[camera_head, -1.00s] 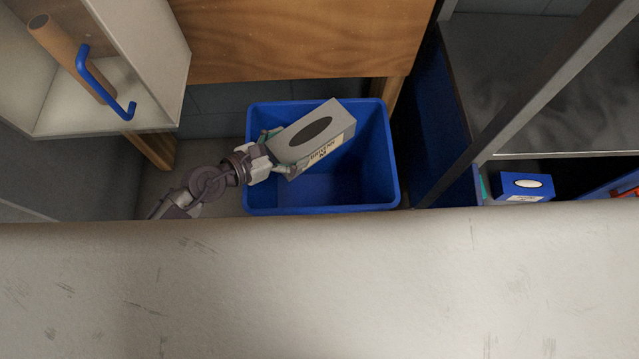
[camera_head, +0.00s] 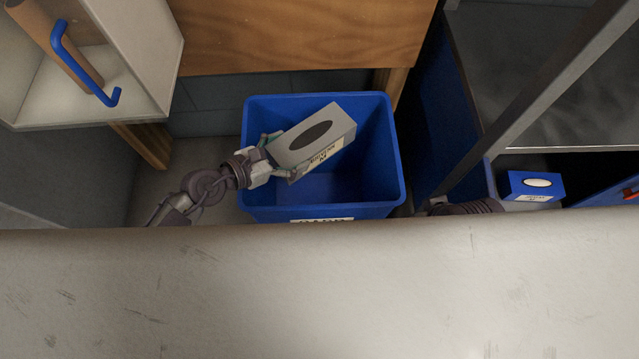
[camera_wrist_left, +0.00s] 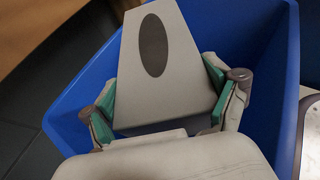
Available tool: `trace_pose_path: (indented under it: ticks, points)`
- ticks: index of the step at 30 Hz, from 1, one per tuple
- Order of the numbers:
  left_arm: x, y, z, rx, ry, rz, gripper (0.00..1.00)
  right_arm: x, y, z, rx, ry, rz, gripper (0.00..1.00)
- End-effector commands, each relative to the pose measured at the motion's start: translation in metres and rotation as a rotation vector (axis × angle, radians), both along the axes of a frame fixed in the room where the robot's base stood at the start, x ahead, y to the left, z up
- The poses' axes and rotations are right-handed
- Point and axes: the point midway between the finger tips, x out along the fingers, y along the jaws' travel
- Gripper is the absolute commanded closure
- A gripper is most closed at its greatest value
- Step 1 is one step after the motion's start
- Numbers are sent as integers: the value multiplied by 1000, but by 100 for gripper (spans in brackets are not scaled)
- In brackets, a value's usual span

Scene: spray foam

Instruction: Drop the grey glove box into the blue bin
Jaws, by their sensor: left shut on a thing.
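The grey glove box (camera_head: 312,139) has a dark oval opening on its top and printing on its side. My left gripper (camera_head: 277,158) is shut on its near end and holds it, tilted, over the mouth of the blue bin (camera_head: 350,188). In the left wrist view the glove box (camera_wrist_left: 168,88) sits between the two green-padded fingers of the gripper (camera_wrist_left: 160,117), with the blue bin (camera_wrist_left: 262,60) around and below it. The bin looks empty where its inside shows. A dark ribbed part of my right arm shows at the right; its gripper is out of view.
A pale surface (camera_head: 320,295) fills the foreground and hides the bin's lower front. A wooden panel (camera_head: 300,35) stands behind the bin. A blue glove box (camera_head: 530,186) sits at the right.

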Motion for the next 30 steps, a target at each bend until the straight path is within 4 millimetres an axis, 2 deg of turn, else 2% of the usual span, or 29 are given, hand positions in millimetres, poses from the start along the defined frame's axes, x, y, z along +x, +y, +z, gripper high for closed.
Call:
trace_pose_path:
  ticks: [11,12,13,24,30]
  points:
    - [0,0,-3,-1,-1,0,42,-1,0,-2,-1,-1,0,100]
    - [0,0,-3,0,0,0,6,-1,0,-2,-1,-1,0,100]
    - [0,0,-3,0,0,0,1,-1,0,-2,-1,-1,0,100]
    - [-1,1,-3,1,0,0,0,0,0,-2,0,-2,0,100]
    - [-14,20,5,4,1,-1,0,0,0,-2,0,-2,0,100]
